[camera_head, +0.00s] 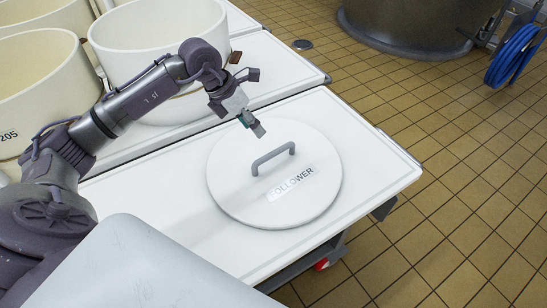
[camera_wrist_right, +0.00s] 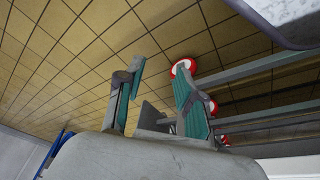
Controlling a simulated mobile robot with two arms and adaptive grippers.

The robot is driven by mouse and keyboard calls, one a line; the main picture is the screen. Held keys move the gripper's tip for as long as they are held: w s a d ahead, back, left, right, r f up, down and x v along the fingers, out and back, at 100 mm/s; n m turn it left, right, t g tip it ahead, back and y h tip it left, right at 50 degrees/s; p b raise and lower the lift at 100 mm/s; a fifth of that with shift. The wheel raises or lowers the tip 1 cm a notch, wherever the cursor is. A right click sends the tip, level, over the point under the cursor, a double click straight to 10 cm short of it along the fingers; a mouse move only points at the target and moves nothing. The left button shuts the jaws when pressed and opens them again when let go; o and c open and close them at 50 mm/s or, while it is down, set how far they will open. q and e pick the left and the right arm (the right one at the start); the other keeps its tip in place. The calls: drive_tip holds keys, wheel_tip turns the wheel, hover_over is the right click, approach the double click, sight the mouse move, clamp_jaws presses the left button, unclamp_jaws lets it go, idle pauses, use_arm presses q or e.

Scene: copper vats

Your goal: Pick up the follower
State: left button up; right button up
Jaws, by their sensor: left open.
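The follower (camera_head: 235,190) is a round white disc with a grey bar handle (camera_head: 273,157) and a label reading FOLLOWER. It lies flat on a white table (camera_head: 375,160). My left gripper (camera_head: 256,128) is open and empty, above the disc's far side, just beyond and to the left of the handle, apart from it. Its fingers point down and look small here. In the right wrist view my right gripper (camera_wrist_right: 157,75) is open and empty, its teal-padded fingers apart over the floor. The follower is not seen in that view.
Cream vats (camera_head: 150,45) stand on white tables behind and left, close to my left arm. A large metal vat (camera_head: 400,25) and a blue hose (camera_head: 513,53) stand at the back right. Tiled floor right of the table is clear. Red-and-white castors (camera_wrist_right: 184,68) show below.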

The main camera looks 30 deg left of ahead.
sight(275, 151)
use_arm(q)
drive_tip(key=b+x, duration=0.1)
drive_tip(key=x, duration=0.6)
drive_tip(key=shift+s+d+f, duration=0.1)
drive_tip(key=shift+d+f, duration=0.1)
drive_tip(key=shift+d, duration=0.1)
drive_tip(key=x, duration=0.3)
drive_tip(key=b+x, duration=0.1)
drive_tip(key=shift+s+d+f, duration=0.1)
drive_tip(key=shift+d+f, duration=0.05)
drive_tip(key=shift+d, duration=0.2)
drive_tip(key=shift+d+f, duration=0.1)
drive_tip(key=shift+f, duration=0.15)
use_arm(e)
drive_tip(key=v, duration=0.4)
drive_tip(key=shift+s+d+r, duration=0.15)
drive_tip(key=shift+s+r, duration=0.05)
drive_tip(key=shift+r, duration=0.15)
use_arm(q)
drive_tip(key=shift+f, duration=0.25)
use_arm(e)
drive_tip(key=shift+f, duration=0.2)
use_arm(q)
clamp_jaws()
